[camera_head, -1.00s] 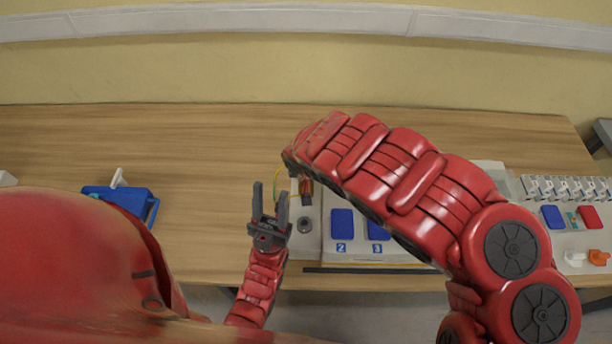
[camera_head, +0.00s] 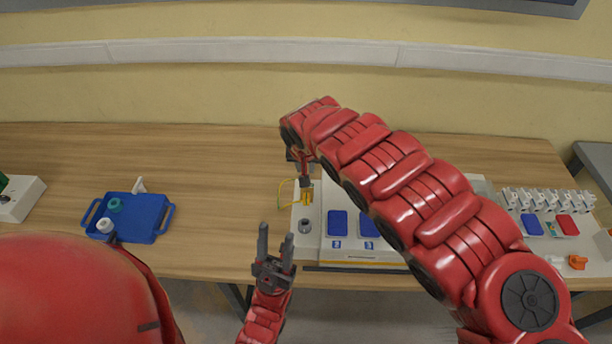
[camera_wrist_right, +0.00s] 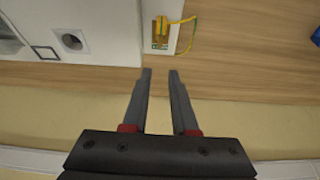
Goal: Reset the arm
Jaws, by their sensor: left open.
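My left gripper (camera_head: 276,240) is open and empty in the head view, in front of the table's near edge, below the socket box. My right arm (camera_head: 390,180) arches over the table from the lower right, and its hand is mostly hidden behind its own links. In the right wrist view my right gripper (camera_wrist_right: 160,72) is open with nothing between its fingers, over bare wood. A yellow plug with a yellow-green cable (camera_wrist_right: 162,27) sits at the socket box, apart from the fingers; it also shows in the head view (camera_head: 306,198).
A blue tray (camera_head: 135,218) with small round items stands at the left, with a white-grey box (camera_head: 22,200) beyond it. The socket box (camera_head: 345,257) has blue numbered panels. Several breakers (camera_head: 545,200) and an orange part (camera_head: 577,262) lie at the right. The back left table is clear.

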